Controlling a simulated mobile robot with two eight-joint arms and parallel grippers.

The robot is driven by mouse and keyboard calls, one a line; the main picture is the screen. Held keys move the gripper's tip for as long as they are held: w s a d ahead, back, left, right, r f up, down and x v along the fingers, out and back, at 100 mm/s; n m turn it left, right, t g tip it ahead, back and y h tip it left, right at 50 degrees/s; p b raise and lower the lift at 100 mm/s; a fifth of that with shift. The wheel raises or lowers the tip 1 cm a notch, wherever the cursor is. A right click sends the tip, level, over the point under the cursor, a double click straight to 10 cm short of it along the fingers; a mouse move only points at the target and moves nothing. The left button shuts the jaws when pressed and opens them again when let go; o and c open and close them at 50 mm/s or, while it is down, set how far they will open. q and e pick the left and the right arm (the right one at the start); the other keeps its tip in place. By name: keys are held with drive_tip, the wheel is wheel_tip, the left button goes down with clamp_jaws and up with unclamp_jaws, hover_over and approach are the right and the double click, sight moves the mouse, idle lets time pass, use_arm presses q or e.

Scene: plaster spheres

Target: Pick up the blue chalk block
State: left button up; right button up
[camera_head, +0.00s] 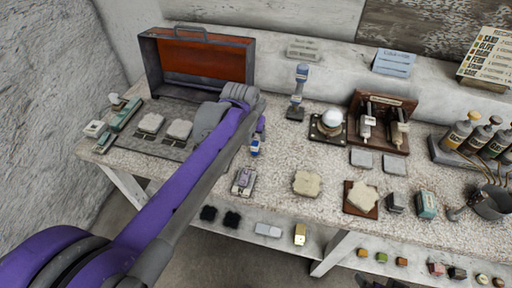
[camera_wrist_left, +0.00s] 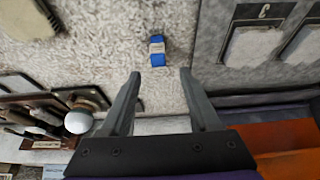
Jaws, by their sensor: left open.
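The blue chalk block (camera_wrist_left: 157,58), with a pale band around its middle, lies on the speckled tabletop (camera_wrist_left: 110,45) in the left wrist view. It also shows in the head view (camera_head: 255,147), small, just right of my left arm's wrist. My left gripper (camera_wrist_left: 160,73) is open and empty. In the wrist view its two fingers point toward the block, which appears just beyond the tips and roughly centred between them. In the head view the fingers are mostly hidden behind my own wrist.
An open case with a red lining (camera_head: 205,60) stands at the back left, with a grey mat (camera_wrist_left: 232,75) beside the block. A white sphere on a dark base (camera_head: 331,118) and a wooden stand (camera_head: 378,135) are to the right. Tabletop around the block is clear.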

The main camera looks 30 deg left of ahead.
sight(255, 143)
use_arm(q)
drive_tip(key=x, duration=0.6)
drive_tip(key=shift+s+d+f, duration=0.2)
drive_tip(key=shift+f, duration=0.2)
clamp_jaws()
